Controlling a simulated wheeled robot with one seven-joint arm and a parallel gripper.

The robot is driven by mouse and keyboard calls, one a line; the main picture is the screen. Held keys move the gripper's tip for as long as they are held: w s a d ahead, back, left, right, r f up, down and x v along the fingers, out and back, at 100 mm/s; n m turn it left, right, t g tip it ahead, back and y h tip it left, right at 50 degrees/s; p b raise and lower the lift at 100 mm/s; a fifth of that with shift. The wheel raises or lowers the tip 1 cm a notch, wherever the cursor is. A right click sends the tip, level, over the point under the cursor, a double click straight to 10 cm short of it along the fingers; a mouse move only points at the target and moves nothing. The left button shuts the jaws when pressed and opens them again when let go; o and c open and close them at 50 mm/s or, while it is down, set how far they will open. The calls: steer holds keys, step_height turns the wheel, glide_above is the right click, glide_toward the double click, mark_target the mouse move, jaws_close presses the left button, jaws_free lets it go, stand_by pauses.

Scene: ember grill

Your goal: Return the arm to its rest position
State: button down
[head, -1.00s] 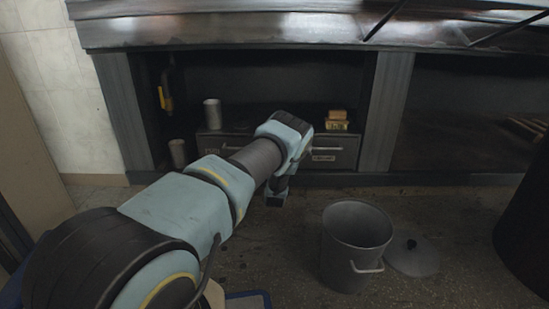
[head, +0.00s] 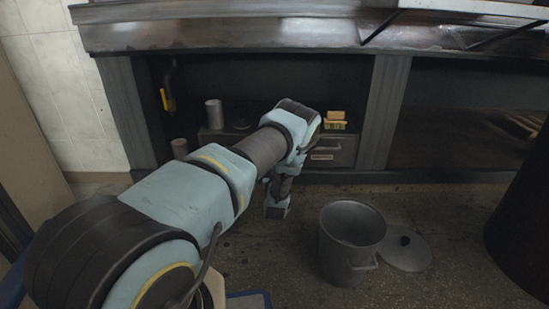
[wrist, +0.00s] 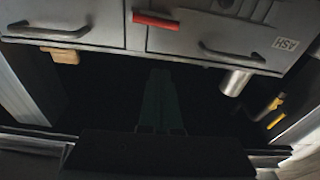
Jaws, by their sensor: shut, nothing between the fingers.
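My arm reaches forward from the lower left in the head view, bends at a blue-grey joint (head: 292,122) and hangs down to a wrist part (head: 277,207) above the floor. My gripper shows in the wrist view (wrist: 160,75) as two dark fingers lying side by side. It is shut and holds nothing. The fingers point toward the dark recess and the drawer fronts, apart from them as far as I can tell. In the head view the fingers cannot be made out.
A grey pot (head: 352,240) stands on the floor right of the wrist, its lid (head: 405,250) beside it. Metal cups (head: 214,114) stand left. A red bar (wrist: 155,20) shows near the drawers.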

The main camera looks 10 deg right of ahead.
steer(key=w+a+r+n+g+y+p, duration=0.1)
steer(key=w+a+r+n+g+y, duration=0.15)
steer(key=a+r+g, duration=0.35)
steer(key=s+a+r+g+p, duration=0.25)
steer(key=s+a+r, duration=0.25)
steer(key=r, duration=0.4)
steer(key=s+a+r+m+g, duration=0.1)
steer(key=s+a+r+g, duration=0.25)
steer(key=s, duration=0.75)
steer(key=s+a+r+m+g+p, duration=0.1)
steer(key=s+a+r+g, duration=0.3)
steer(key=s, duration=0.7)
steer(key=s+a+r+g, duration=0.2)
steer(key=s+a+r, duration=0.35)
steer(key=s, duration=0.55)
step_height(320, 180, up, 38)
steer(key=d+p, duration=0.1)
steer(key=p, duration=3.7)
steer(key=shift+r+y, duration=0.15)
steer(key=shift+y, duration=0.2)
